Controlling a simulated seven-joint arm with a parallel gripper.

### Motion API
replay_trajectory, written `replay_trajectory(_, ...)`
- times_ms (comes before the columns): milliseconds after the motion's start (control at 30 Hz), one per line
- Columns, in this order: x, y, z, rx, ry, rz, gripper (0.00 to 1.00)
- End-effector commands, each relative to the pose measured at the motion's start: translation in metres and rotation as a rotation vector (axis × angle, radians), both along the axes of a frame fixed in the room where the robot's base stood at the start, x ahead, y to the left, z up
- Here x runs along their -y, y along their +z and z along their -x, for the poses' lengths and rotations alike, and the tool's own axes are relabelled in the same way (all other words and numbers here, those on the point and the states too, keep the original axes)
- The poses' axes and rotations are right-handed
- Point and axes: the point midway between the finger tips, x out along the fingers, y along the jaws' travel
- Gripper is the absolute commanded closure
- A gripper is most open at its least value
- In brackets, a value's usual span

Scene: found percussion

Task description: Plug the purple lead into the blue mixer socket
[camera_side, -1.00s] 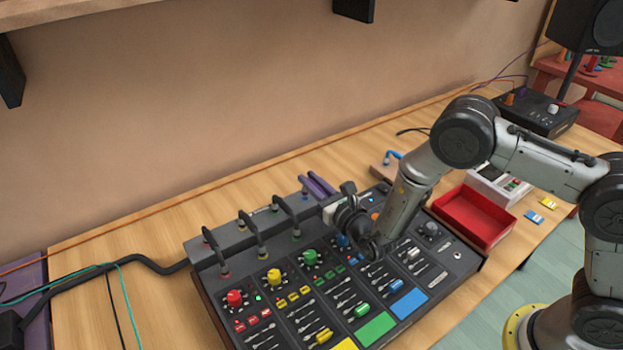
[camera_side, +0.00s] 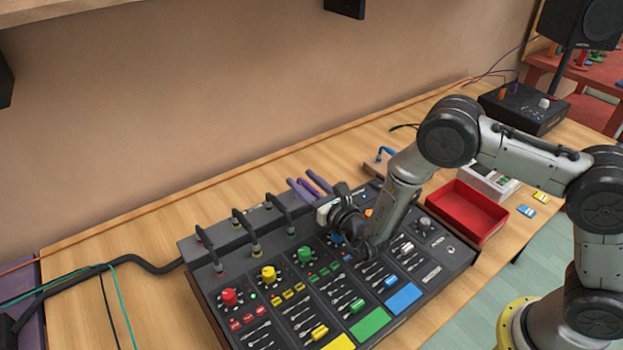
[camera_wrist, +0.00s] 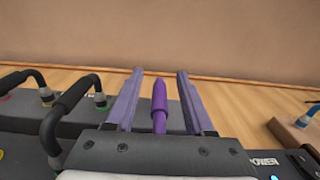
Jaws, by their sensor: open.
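My gripper (camera_side: 309,185) is open over the back ridge of the mixer (camera_side: 432,262). Its two purple-grey fingers point to the back wall. In the wrist view the purple lead's plug (camera_wrist: 159,98) stands between the fingers (camera_wrist: 158,100), with a clear gap on both sides. Its lower end is hidden behind my gripper's body, so I cannot tell whether it sits in a socket. Black leads stand in the red, yellow and green sockets to the left, the green one (camera_wrist: 101,103) nearest. The blue socket is hidden.
A red tray (camera_side: 470,212) stands right of the mixer. A wooden block with a blue hook (camera_side: 385,153) lies behind it. Black lead loops (camera_side: 244,226) rise from the ridge left of my gripper. The table behind the ridge is mostly clear.

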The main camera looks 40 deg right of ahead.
Motion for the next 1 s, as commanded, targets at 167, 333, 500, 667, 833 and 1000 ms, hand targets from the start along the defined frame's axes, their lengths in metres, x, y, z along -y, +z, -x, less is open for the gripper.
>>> replay_trajectory(167, 0.000, 0.018, -0.001, 0.005, 0.000, -0.001, 0.47)
replay_trajectory(333, 0.002, 0.043, 0.010, 0.002, 0.001, -0.001, 0.47)
replay_trajectory(500, 0.006, 0.067, 0.029, 0.003, 0.000, -0.002, 0.47)
replay_trajectory(667, 0.010, 0.089, 0.048, 0.003, 0.001, -0.001, 0.47)
replay_trajectory(833, 0.017, 0.103, 0.077, 0.001, 0.001, 0.000, 0.47)
replay_trajectory(1000, 0.023, 0.116, 0.105, 0.002, 0.002, -0.001, 0.47)
